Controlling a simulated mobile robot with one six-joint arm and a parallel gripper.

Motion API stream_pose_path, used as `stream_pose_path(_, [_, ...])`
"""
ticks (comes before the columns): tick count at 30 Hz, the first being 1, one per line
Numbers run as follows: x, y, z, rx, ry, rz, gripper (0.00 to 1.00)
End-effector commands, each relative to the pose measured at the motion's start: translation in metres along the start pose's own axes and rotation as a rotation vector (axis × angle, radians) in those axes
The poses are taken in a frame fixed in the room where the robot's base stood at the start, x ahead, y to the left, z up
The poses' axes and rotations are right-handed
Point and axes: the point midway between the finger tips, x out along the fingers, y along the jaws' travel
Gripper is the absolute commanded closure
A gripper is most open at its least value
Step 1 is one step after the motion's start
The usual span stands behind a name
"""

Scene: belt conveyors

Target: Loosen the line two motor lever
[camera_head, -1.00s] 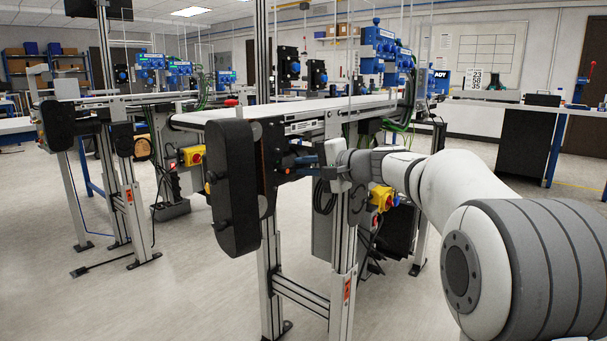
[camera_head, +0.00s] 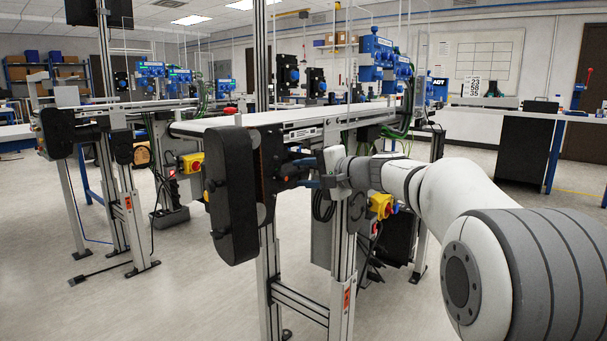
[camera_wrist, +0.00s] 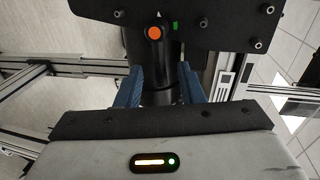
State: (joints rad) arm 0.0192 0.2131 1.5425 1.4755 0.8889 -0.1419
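The lever is not clear there.
Yellow switch boxes with red knobs hang below the near conveyor (camera_head: 381,206) and at the left (camera_head: 191,163). Conveyor legs (camera_head: 343,275) stand close under my gripper. A second conveyor (camera_head: 88,106) stands at the left. The floor in front is clear.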

Motion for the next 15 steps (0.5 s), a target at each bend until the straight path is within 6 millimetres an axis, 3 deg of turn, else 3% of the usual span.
stream_pose_path(5, [-0.012,-0.002,-0.001,0.001,0.003,0.0,0.65])
stream_pose_path(15, [-0.066,-0.002,-0.002,0.001,0.003,0.0,0.65])
